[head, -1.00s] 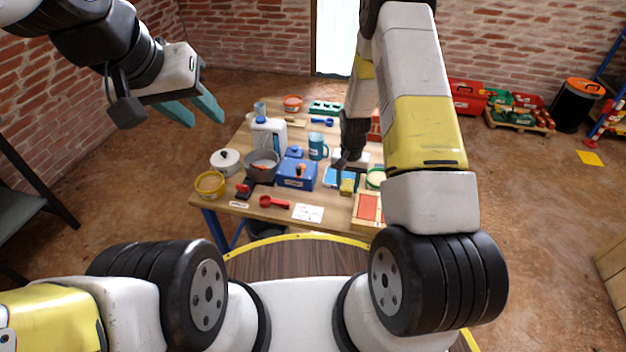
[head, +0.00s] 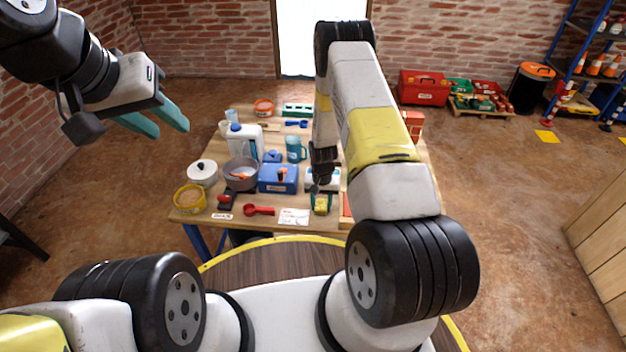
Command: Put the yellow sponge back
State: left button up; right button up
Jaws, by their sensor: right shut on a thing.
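The yellow sponge (head: 321,208) shows near the front edge of the wooden table (head: 188,215), right of the middle. My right gripper (head: 321,198) reaches down from above and is shut on the sponge, with a finger at either side. I cannot tell whether the sponge touches the table. A white and blue thing (head: 334,182) lies just behind the gripper and is partly hidden by it. My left gripper (head: 168,130) is open and empty, in the air left of the table, with its two teal fingers apart.
A blue box (head: 277,180), a grey pot (head: 240,174), a red scoop (head: 259,210) and a white card (head: 294,216) stand or lie left of the sponge. My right arm hides much of the table's right side.

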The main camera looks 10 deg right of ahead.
jog(key=shift+f, duration=0.25)
jog(key=o, duration=1.2)
